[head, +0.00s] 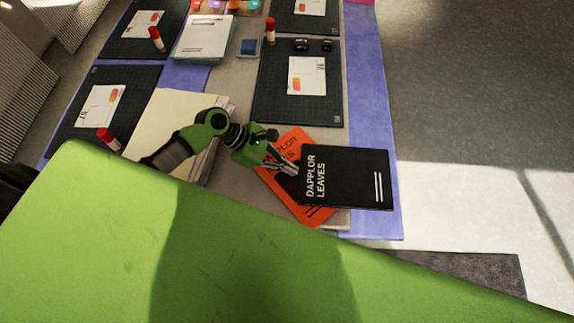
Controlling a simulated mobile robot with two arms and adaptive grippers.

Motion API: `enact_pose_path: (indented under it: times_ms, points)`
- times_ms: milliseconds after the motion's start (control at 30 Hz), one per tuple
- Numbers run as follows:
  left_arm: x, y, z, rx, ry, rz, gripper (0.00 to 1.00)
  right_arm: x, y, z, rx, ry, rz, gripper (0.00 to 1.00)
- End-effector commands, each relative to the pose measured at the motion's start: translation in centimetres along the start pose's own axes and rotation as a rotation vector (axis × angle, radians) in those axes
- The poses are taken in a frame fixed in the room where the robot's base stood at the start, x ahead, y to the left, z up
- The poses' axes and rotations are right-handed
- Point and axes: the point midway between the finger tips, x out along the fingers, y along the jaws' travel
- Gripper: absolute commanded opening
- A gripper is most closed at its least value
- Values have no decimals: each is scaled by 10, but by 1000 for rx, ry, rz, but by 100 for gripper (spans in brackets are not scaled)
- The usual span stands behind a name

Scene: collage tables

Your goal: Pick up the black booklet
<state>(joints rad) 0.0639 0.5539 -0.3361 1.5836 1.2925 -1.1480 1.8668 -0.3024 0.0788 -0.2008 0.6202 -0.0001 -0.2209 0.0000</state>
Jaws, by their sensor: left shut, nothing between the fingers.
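The black booklet (350,180) has white lettering "DAPPLOR LEAVES" and lies at the table's near right corner in the head view. It lies partly over an orange booklet (313,215), and its right side reaches over the purple strip. My left gripper (293,170) is at the left edge of the black booklet, above the orange one. Its fingers are shut with nothing between them. I cannot tell whether the fingertips touch the black cover. My right gripper is not in view.
A cream folder stack (165,112) lies left of my left gripper. Dark cutting mats (275,105) with cards lie farther back. Red-capped glue sticks (270,28) stand or lie about. A purple strip (372,110) runs along the right edge, with open floor beyond.

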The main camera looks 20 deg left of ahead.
Motion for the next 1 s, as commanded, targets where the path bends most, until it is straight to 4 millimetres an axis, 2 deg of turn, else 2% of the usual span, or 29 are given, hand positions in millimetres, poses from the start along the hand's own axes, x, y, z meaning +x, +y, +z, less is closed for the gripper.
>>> enact_pose_path:
  times_ms: [167, 300, 433, 600, 1000]
  points:
    - [4, 0, 12, -2, -4, -1, 0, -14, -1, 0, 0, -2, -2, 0]
    - [17, 0, 28, -2, -5, -2, 0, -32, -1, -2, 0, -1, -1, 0]
    - [30, 0, 37, -2, -4, -2, 0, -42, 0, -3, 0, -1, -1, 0]
    - [38, 0, 39, 0, -1, -1, 0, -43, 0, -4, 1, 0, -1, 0]
    - [37, -1, 38, 0, 0, -1, 0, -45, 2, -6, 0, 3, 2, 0]
